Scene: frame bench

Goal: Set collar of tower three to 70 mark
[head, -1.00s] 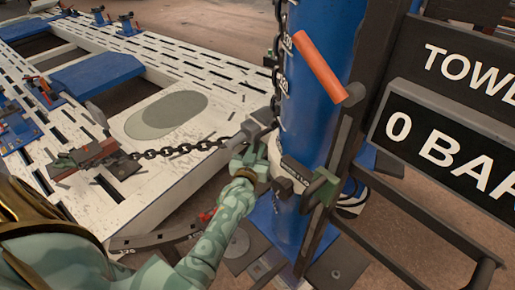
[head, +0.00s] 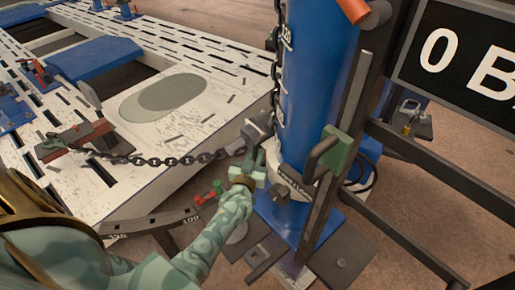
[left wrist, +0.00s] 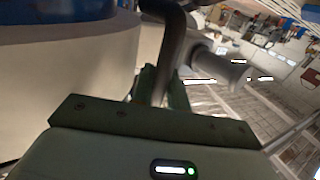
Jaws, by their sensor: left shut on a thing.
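The blue tower (head: 318,95) stands upright right of centre in the head view, with white marks on its left side. A pale collar (head: 304,187) with a dark block (head: 281,194) rings its lower part. I cannot read which mark the collar sits at. My left gripper (head: 252,172) is at the collar's left side, shut on a dark handle. In the left wrist view the dark bent handle (left wrist: 173,50) runs down between the fingers, with a round-ended grey bar (left wrist: 217,68) beside it. The gripper hides the handle in the head view. My right gripper is out of view.
A slack chain (head: 165,160) runs from the white slotted bench (head: 150,65) to a grey hook block (head: 257,130) by the tower. A green block (head: 328,150) sits on the dark upright. A curved scale (head: 155,222) lies below.

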